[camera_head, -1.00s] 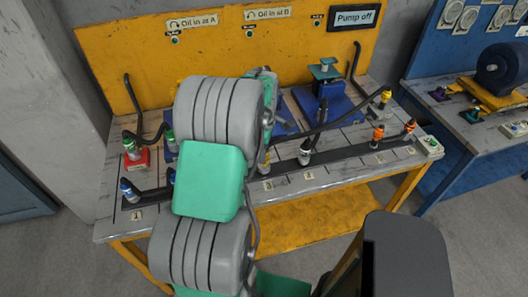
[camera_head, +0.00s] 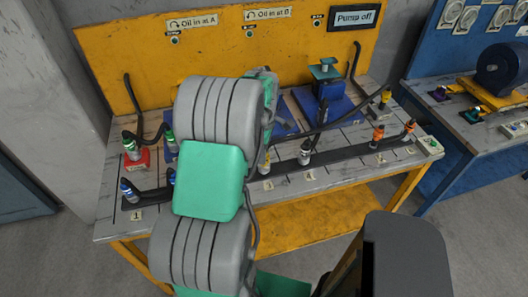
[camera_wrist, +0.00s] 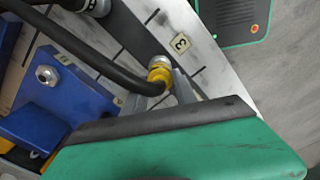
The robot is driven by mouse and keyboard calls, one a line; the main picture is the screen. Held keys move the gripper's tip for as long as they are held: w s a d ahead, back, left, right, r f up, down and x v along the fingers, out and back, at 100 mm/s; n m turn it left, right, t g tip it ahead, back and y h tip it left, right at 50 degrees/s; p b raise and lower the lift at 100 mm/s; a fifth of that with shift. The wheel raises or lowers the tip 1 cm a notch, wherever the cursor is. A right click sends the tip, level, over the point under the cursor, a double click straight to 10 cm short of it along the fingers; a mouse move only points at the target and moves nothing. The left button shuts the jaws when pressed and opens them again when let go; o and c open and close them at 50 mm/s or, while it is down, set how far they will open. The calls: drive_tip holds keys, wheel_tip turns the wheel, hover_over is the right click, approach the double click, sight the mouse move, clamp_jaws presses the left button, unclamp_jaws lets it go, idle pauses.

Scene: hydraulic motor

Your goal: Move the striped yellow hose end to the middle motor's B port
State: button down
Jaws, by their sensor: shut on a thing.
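In the wrist view my gripper (camera_wrist: 160,88) is shut on a yellow hose end (camera_wrist: 159,74), with one finger on each side. A black hose (camera_wrist: 105,62) runs from it to the upper left. Its silver tip is beside the label 3; I cannot tell whether it is seated in the rail. Its stripes are hard to make out. In the head view this yellow end (camera_head: 264,160) shows just right of my arm, which hides the gripper. A blue mount (camera_wrist: 55,112) with a silver port (camera_wrist: 47,76) lies left of my gripper. My arm hides much of the middle motor's area.
Another yellow hose end (camera_head: 386,95) stands at the right, near orange ends (camera_head: 378,134) on the dark rail (camera_head: 340,152). A black-and-white end (camera_head: 305,152) stands right of my arm. A blue motor stand (camera_head: 325,108) is behind. The sign reads "Pump off" (camera_head: 354,18).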

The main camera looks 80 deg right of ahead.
drive_tip(key=shift+r, duration=0.35)
drive_tip(key=shift+r+p, duration=1.05)
drive_tip(key=shift+r, duration=0.4)
drive_tip(key=c, duration=1.5)
unclamp_jaws()
clamp_jaws()
